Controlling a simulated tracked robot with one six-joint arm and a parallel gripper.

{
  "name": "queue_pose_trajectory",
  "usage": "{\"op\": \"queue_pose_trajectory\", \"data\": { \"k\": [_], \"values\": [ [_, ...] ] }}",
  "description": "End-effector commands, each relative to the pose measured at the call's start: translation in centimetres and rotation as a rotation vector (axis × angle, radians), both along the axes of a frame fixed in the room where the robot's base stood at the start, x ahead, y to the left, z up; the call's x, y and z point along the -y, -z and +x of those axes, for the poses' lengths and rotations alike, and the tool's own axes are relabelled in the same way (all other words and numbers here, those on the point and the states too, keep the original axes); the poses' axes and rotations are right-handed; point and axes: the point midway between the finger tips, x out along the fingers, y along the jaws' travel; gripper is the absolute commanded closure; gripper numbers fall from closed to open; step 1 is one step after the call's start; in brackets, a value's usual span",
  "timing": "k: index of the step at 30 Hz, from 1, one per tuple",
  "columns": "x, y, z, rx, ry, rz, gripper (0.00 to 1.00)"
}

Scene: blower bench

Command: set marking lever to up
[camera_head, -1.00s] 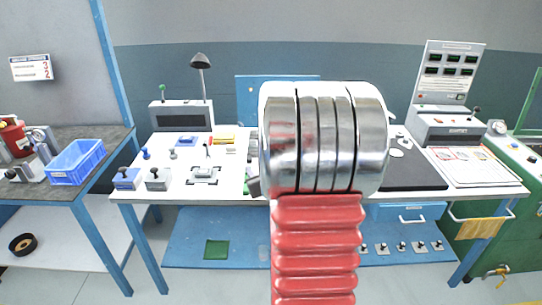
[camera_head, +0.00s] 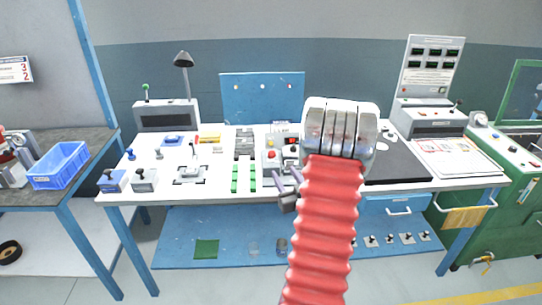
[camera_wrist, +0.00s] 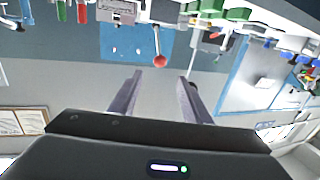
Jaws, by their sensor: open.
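No label that I can read names the marking lever. A lever with a red ball knob (camera_wrist: 159,61) shows in the wrist view, in line with the gap between my fingertips and beyond them. My gripper (camera_head: 284,172) is open and empty over the front edge of the white bench in the head view. Its two fingers also show in the wrist view (camera_wrist: 160,76). In the head view a red knob (camera_head: 271,155) shows just behind the fingers. My arm hides part of the bench there.
The white bench (camera_head: 225,187) carries a small lever on a plate (camera_head: 190,172), green strips (camera_head: 244,178) and a black mat (camera_head: 395,172). A grey box with a green-knobbed lever (camera_head: 146,88) stands at the back left. A blue bin (camera_head: 60,165) is on the left table.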

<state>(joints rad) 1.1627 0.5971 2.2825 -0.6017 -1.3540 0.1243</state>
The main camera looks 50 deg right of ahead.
Motion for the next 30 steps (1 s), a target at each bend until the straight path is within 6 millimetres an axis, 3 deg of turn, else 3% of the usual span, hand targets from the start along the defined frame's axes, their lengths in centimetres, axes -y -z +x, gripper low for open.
{"op": "queue_pose_trajectory", "data": {
  "k": [8,30],
  "values": [
    [0.8,0.0,1.3,-0.001,-0.001,-0.001,0.56],
    [6.6,0.0,10.3,-0.001,-0.001,-0.001,0.56]
  ]
}}
